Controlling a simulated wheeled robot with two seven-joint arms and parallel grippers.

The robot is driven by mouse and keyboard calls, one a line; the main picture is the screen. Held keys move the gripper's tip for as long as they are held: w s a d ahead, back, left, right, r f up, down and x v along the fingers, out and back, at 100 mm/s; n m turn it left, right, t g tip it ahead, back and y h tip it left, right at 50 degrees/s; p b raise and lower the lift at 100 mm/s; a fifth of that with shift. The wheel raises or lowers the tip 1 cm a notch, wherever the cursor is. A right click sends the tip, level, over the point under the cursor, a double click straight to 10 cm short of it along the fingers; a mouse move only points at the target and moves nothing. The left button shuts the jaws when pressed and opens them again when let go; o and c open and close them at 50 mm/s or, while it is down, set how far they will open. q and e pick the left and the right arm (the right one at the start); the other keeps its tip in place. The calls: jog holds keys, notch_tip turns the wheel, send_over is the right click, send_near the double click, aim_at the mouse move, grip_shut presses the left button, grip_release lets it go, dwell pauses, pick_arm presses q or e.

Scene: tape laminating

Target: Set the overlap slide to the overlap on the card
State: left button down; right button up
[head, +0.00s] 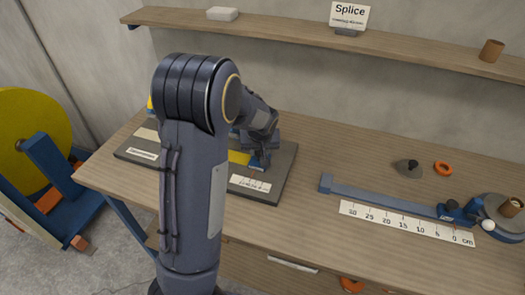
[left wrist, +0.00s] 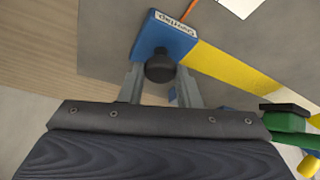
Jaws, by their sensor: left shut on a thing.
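The overlap slide is a blue block (left wrist: 172,36) with a white label and a dark round knob (left wrist: 160,69), at the end of a yellow strip (left wrist: 225,72). My left gripper (left wrist: 160,80) is shut on the knob, one finger on each side. In the head view the slide (head: 259,162) shows at the right end of a dark board (head: 278,185), partly hidden by my left gripper (head: 258,152) and arm. The card (head: 349,14) on the shelf reads "Splice"; its smaller line is too small to read. My right gripper is not in view.
To the right are a long cm ruler (head: 405,222), a blue bar (head: 385,197), an orange ring (head: 443,168) and a grey disc (head: 505,212). A yellow wheel (head: 30,130) stands at the left. The bench between board and ruler is clear.

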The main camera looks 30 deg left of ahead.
aim_at(260, 168)
pick_arm(q)
jog(key=c, duration=1.1)
grip_release()
jog(key=shift+o, duration=0.2)
jog(key=v, duration=0.8)
jog(key=shift+a, duration=0.1)
jog(key=s+d+r+m+h, duration=0.1)
jog(key=s+d, duration=0.3)
jog(key=s, duration=0.4)
jog(key=s+d+r+m+t+h, duration=0.1)
jog(key=s+d+m+h, duration=0.1)
jog(key=s+d, duration=0.3)
jog(key=s+d+r+m+h, duration=0.2)
jog(key=s+d+h, duration=0.1)
jog(key=s, duration=0.9)
jog(key=shift+s+d+m+t+h, duration=0.2)
jog(key=shift+d+m+t+h, duration=0.15)
jog(key=shift+d, duration=0.4)
